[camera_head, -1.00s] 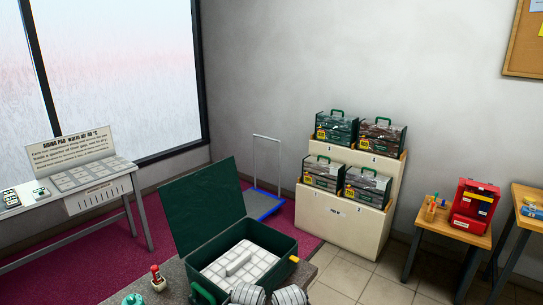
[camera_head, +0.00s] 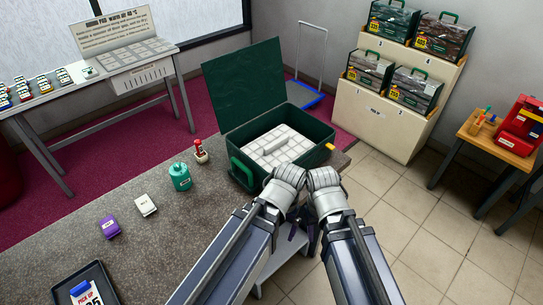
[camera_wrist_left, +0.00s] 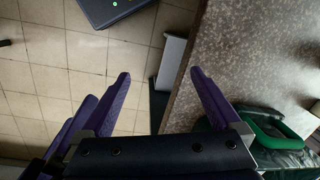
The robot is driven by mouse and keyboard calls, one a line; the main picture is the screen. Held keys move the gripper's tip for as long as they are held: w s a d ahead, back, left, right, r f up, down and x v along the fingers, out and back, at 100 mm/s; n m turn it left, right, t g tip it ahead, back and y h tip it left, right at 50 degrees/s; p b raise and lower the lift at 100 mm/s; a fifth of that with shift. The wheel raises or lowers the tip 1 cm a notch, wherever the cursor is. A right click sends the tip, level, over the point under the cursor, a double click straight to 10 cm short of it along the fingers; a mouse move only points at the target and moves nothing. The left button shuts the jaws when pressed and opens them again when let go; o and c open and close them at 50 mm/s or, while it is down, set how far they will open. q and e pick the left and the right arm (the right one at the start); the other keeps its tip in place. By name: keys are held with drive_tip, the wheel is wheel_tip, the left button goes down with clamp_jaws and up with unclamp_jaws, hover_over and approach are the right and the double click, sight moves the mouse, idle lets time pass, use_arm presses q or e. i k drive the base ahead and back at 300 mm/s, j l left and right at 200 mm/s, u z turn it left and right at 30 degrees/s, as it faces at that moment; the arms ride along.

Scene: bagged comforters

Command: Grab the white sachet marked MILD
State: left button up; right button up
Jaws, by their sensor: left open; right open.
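A small white sachet (camera_head: 146,205) lies on the speckled grey counter (camera_head: 170,255) in the head view, left of my arms; its print is too small to read. A purple sachet (camera_head: 109,227) lies just left of it. My right gripper (camera_head: 312,228), with dark purple fingers, is partly hidden by my arms beside the counter's right edge, well to the right of the sachet. My left gripper (camera_wrist_left: 165,98) shows in the left wrist view, open and empty, its fingers spread beside the counter edge over the floor. The white sachet is not in that view.
A black tray (camera_head: 110,297) lies at front left. Counter right of the sachet is clear.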

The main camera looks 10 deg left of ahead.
sight(145, 205)
drive_tip(key=l+u, duration=0.15)
drive_tip(key=u, duration=0.3)
drive_tip(key=l+u, duration=0.1)
drive_tip(key=u, duration=0.3)
drive_tip(key=k+l+u, duration=0.1)
drive_tip(key=u, duration=0.35)
drive_tip(key=k+u, duration=0.1)
drive_tip(key=u, duration=0.35)
drive_tip(key=z, duration=1.5)
drive_tip(key=k+j+z, duration=0.1)
drive_tip(key=k, duration=0.35)
drive_tip(key=k+j, duration=0.2)
drive_tip(key=k, duration=0.25)
drive_tip(key=i+j, duration=0.35)
drive_tip(key=j, duration=0.25)
drive_tip(key=z, duration=0.05)
